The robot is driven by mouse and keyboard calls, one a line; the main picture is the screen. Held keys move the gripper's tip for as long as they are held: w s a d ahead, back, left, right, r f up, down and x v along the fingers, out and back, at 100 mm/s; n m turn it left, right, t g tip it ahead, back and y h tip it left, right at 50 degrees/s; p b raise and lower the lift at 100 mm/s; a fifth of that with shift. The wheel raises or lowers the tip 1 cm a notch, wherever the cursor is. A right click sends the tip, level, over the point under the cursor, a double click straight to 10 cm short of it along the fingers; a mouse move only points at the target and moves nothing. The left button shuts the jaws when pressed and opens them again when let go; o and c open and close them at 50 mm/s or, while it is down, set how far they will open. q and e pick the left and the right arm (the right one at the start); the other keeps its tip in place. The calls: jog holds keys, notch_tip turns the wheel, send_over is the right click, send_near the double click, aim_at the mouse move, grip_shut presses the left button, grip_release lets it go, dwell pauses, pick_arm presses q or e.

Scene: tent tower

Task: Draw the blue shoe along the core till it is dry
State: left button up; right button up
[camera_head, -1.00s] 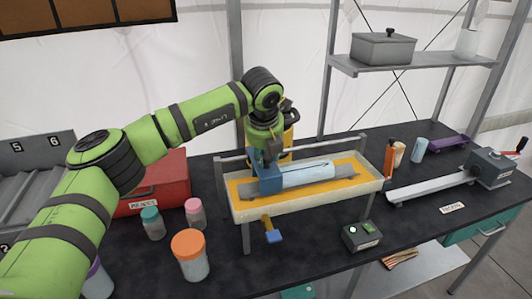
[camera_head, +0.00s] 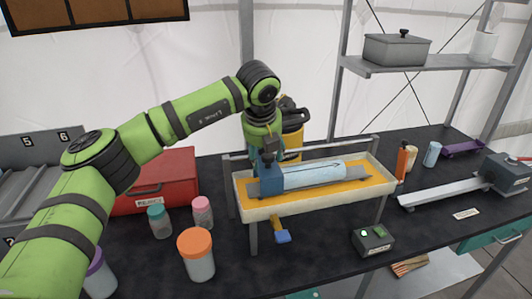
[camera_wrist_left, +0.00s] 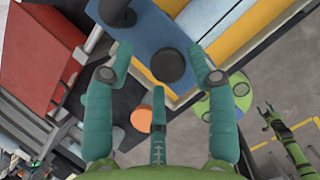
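The blue shoe (camera_head: 271,183) sits on the left end of the pale cylindrical core (camera_head: 315,174). The core lies on a grey cradle in a white tray (camera_head: 325,203) with an orange-yellow inside. My left gripper (camera_head: 268,151) is just above the shoe, pointing down. In the left wrist view its teal fingers (camera_wrist_left: 163,80) are spread, with the shoe's dark round knob (camera_wrist_left: 168,65) between their tips and a gap on each side. The shoe's blue top (camera_wrist_left: 150,35) lies beyond. A green arm, probably my right one, shows at the wrist view's lower right, its gripper (camera_wrist_left: 268,114) small.
A red box (camera_head: 152,182) and jars with orange (camera_head: 195,242), teal and pink lids stand left of the tray. A small button box (camera_head: 373,242) is in front. A yellow-black container (camera_head: 292,130) stands behind. A grey rail device (camera_head: 440,191) is at the right.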

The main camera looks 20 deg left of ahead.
pick_arm(q)
jog(key=shift+d+r, duration=0.15)
jog(key=shift+r, duration=0.05)
jog(key=a+v, duration=0.1)
jog(key=v, duration=1)
jog(key=shift+s+d+r, duration=0.2)
jog(key=shift+d+r, duration=0.05)
jog(key=shift+d, duration=0.1)
